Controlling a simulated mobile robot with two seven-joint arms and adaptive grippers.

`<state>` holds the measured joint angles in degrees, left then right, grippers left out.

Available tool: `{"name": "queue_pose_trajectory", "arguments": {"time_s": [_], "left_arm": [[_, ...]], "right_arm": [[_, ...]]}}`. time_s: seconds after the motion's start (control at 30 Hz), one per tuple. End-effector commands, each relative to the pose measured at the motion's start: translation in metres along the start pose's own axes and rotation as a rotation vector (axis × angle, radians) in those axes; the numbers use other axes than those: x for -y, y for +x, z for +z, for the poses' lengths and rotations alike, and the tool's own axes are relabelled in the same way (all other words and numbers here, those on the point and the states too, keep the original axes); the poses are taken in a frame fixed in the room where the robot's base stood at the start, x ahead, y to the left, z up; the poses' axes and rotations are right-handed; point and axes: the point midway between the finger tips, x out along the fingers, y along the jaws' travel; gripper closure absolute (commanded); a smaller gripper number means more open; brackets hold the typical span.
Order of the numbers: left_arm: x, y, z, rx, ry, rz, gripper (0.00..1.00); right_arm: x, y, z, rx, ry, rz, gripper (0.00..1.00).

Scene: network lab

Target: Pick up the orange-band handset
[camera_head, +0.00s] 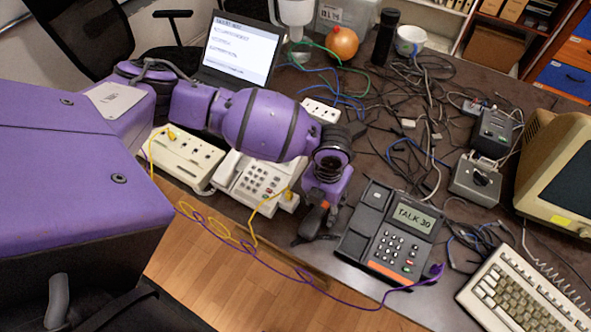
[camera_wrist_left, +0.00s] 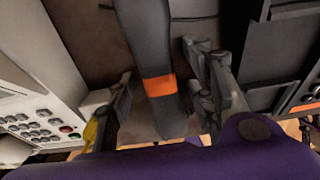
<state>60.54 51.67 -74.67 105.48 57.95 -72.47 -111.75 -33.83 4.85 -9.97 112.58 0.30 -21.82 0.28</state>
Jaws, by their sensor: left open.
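The orange-band handset (camera_wrist_left: 146,45) is dark grey with an orange band near its lower end in the left wrist view. It lies on the table between the white phone and the dark desk phone. My left gripper (camera_wrist_left: 158,78) is open, with one finger on each side of the handset near the band; I cannot tell whether either touches it. In the head view my left gripper (camera_head: 318,215) is low near the table's front edge and hides most of the handset; only a little orange shows there. My right gripper is not in view.
The white phone (camera_head: 255,185) stands left of the gripper, and the dark desk phone (camera_head: 395,235) with a "TALK 30" screen stands close on its right. A purple cable and a yellow cable run along the front edge. Tangled cables fill the table behind; a keyboard (camera_head: 525,290) is at right.

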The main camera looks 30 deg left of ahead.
Motion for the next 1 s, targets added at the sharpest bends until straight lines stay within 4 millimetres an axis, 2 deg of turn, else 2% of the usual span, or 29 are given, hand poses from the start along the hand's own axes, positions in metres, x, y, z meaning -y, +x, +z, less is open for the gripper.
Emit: {"name": "queue_pose_trajectory", "arguments": {"time_s": [0.2, 0.57, 0.87, 1.0], "left_arm": [[0.0, -0.001, 0.002, 0.004, 0.0, 0.0, 0.53], [0.0, -0.002, 0.003, 0.006, 0.0, -0.001, 1.0], [0.001, -0.004, 0.004, 0.007, 0.0, -0.001, 1.0], [0.001, -0.012, 0.004, 0.008, -0.001, -0.002, 1.0]], "right_arm": [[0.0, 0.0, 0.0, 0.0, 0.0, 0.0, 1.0], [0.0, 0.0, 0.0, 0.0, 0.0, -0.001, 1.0], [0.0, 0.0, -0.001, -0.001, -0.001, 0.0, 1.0], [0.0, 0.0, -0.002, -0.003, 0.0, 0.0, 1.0]]}}
